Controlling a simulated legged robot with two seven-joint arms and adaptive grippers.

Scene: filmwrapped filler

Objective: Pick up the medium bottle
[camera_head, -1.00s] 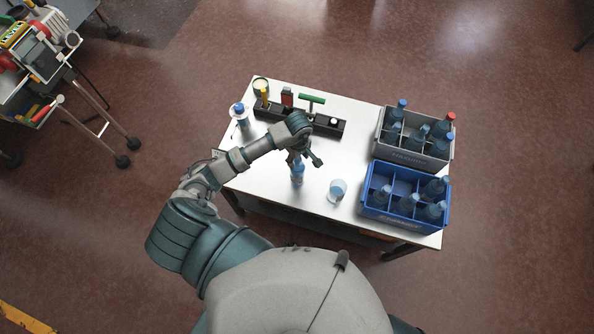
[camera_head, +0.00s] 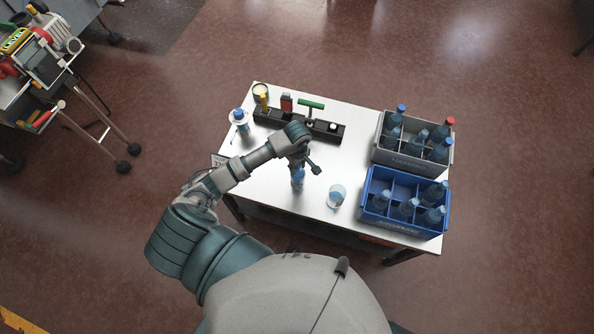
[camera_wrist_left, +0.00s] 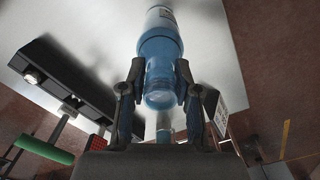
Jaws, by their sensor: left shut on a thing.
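A blue bottle (camera_head: 298,181) stands at the middle of the white table, partly hidden under my left gripper. My left gripper (camera_head: 302,167) is above it and around its upper part. In the left wrist view the bottle (camera_wrist_left: 160,48) lies between the two fingers of the left gripper (camera_wrist_left: 160,88), which touch it on both sides. The gripper is shut on it. I cannot tell whether the bottle's base touches the table. My right gripper is not in view.
A clear cup (camera_head: 337,195) stands close to the right of the bottle. A blue crate (camera_head: 403,229) and a grey crate (camera_head: 411,163) with bottles are on the right. A black tool rack (camera_head: 328,132) and a small dispenser bottle (camera_head: 239,118) are at the back left.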

